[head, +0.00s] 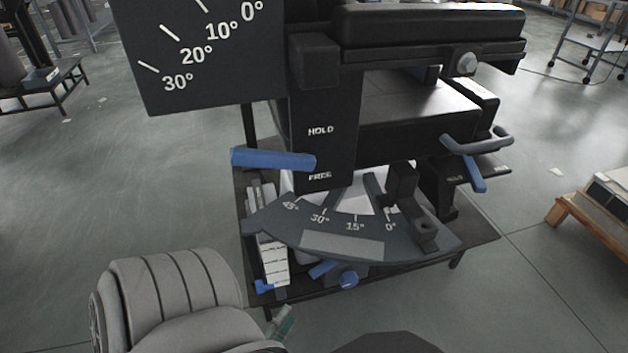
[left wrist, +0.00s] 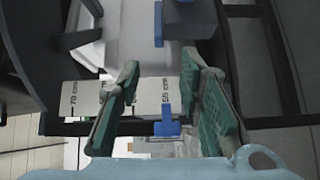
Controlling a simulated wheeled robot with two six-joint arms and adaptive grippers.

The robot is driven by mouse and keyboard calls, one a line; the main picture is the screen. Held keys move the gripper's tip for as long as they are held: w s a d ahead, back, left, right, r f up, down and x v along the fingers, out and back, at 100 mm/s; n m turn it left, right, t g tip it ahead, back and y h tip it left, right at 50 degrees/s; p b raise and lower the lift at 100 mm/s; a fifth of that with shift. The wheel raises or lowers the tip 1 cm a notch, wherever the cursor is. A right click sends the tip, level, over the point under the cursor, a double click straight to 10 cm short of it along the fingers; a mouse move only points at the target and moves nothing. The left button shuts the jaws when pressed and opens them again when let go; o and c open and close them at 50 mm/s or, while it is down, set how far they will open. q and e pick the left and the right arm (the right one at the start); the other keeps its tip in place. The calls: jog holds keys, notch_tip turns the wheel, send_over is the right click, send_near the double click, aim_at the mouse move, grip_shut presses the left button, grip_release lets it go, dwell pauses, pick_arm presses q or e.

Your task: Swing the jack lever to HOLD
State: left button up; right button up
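A black column (head: 322,115) in the head view carries the white words HOLD and, below it, FREE. The blue jack lever (head: 273,159) sticks out to the left from the column, nearly level, just above FREE and below HOLD. My left gripper (head: 281,322) shows only as a green fingertip piece at the bottom, below the lever and apart from it; my grey arm hides the rest. In the left wrist view, the green fingers of my left gripper (left wrist: 160,70) stand apart with nothing gripped between them. My right gripper is not in view.
A dial plate (head: 330,228) marked in degrees lies below the column, above a dark table (head: 478,236). A white scale (left wrist: 82,96) with a blue slider (left wrist: 166,125) shows beyond my left fingers. A blue-ended handle (head: 472,172) is at right. Open floor lies left.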

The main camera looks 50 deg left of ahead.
aim_at(313, 278)
pick_arm(q)
jog(key=shift+n, duration=0.3)
jog(key=b+x, duration=0.1)
jog(key=x, duration=1.3)
jog(key=shift+d+r+b, duration=0.1)
jog(key=shift+d+b, duration=0.05)
jog(key=shift+b, duration=0.2)
jog(key=shift+w, duration=0.25)
grip_shut()
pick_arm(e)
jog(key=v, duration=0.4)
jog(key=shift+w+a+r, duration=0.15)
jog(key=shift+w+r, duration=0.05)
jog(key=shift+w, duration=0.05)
